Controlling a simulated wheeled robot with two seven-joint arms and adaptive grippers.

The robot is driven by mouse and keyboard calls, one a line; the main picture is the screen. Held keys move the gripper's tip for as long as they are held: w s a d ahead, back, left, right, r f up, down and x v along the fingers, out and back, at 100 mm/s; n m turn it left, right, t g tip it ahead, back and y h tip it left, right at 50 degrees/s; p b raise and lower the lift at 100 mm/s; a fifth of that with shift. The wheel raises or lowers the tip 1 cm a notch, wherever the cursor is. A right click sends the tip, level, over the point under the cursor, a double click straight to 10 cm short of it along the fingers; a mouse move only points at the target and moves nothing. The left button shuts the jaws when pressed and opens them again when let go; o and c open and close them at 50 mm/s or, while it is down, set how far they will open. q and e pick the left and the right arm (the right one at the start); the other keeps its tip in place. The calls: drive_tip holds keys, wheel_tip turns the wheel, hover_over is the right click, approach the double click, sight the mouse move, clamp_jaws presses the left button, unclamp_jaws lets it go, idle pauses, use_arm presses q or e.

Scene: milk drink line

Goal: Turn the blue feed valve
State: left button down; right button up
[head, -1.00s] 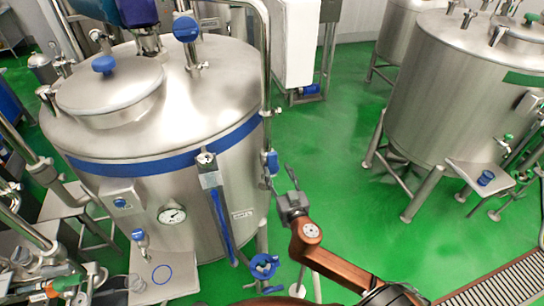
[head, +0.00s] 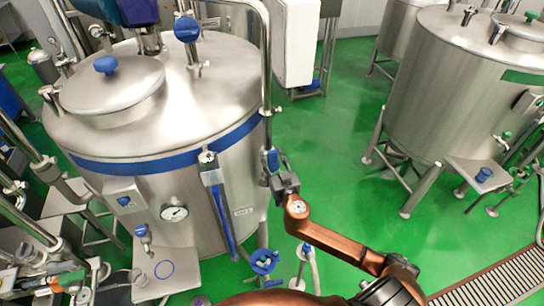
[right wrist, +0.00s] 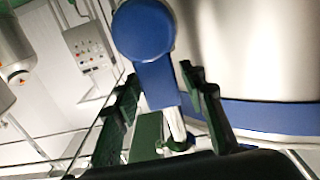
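A blue valve handle (head: 273,160) sits on the vertical steel pipe at the right side of the large blue-banded tank. My right gripper (head: 278,172) is right at this handle, reaching up from the lower right. In the right wrist view, the handle's blue round end (right wrist: 142,28) and blue lever (right wrist: 157,87) lie ahead of and between the parted fingers of the right gripper (right wrist: 159,76). Both fingers look apart from the lever, though contact cannot be told for sure. My left gripper is not in the head view.
The large tank (head: 100,190) stands close on the left. A blue handwheel (head: 264,262) is below the gripper. A second tank (head: 455,90) with a side shelf holding a blue cup (head: 484,174) stands at the right. Green floor (head: 340,120) between is clear.

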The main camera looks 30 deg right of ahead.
clamp_jaws()
idle(0.5)
